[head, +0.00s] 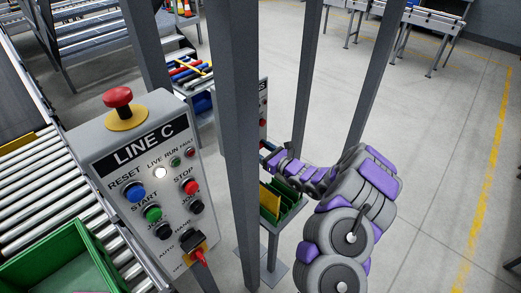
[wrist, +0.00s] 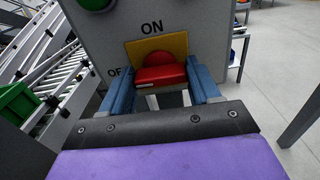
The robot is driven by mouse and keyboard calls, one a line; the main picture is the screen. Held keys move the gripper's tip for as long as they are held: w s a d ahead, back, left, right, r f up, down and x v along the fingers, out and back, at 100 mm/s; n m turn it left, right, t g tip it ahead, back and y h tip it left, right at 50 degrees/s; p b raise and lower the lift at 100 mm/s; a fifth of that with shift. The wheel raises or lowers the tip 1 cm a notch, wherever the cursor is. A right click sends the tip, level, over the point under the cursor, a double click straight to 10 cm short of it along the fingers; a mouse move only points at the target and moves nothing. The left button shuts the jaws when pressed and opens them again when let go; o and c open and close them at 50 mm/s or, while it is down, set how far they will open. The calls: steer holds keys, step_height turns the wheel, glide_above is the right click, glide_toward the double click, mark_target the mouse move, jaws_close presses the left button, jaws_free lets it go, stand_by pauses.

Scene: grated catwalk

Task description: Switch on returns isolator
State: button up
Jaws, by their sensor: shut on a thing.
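In the wrist view a red rotary handle (wrist: 160,76) sits on a yellow plate (wrist: 143,48) on a grey panel (wrist: 108,40). The word ON is printed above the plate and OFF, partly covered, to its left. My gripper (wrist: 163,88) has its blue fingers on either side of the red handle, shut on it. The handle's exact pointing is hard to tell. In the head view my arm reaches behind a grey post, which hides the gripper and most of the panel (head: 263,110); only a letter S of its title shows.
The LINE C panel (head: 140,150) stands close at the left, with buttons and its own red-handled switch (head: 197,250). A grey post (head: 236,150) stands between it and my arm. A green tray (head: 290,207) is below my arm. Open floor (head: 440,150) lies to the right.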

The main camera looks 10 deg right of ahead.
steer(key=shift+w+d+r+m, duration=0.1)
steer(key=shift+r+m, duration=0.05)
steer(key=shift+m, duration=0.15)
steer(key=m, duration=0.3)
steer(key=shift+m, duration=0.4)
steer(key=m, duration=0.4)
steer(key=shift+w+d+m, duration=0.1)
steer(key=shift+m, duration=0.2)
steer(key=m, duration=0.8)
steer(key=shift+m, duration=0.3)
steer(key=shift+f, duration=0.2)
